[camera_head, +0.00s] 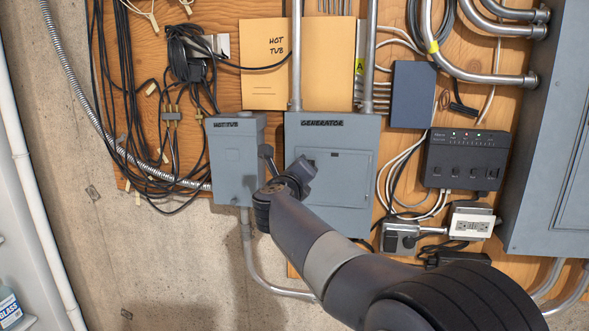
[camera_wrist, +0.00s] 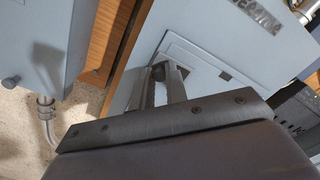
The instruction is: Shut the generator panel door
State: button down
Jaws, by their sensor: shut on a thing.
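The generator panel (camera_head: 334,128) is a grey metal box labelled GENERATOR, mounted on the plywood wall in the head view. Its grey door (camera_head: 345,190) looks flush or nearly flush with the box front; I cannot tell whether a small gap remains. My gripper (camera_head: 305,166) is at the door's upper left part. In the wrist view, my gripper's fingers (camera_wrist: 165,72) reach to the grey panel front (camera_wrist: 205,65), beside the door outline. They are shut on a part of the door, which is mostly hidden between them.
The grey HOT TUB box (camera_head: 235,155) with a side lever stands close left of the panel. A dark module (camera_head: 465,160) and an outlet box (camera_head: 470,222) are on the right. Black cables (camera_head: 125,120) hang at far left.

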dwell(0.3)
jog(key=c, duration=1.4)
grip_release()
jog(key=shift+w, duration=0.2)
jog(key=s+a+b, duration=0.1)
jog(key=s+b, duration=0.2)
jog(key=s, duration=0.7)
jog(key=shift+s, duration=0.4)
jog(key=shift+a, duration=0.1)
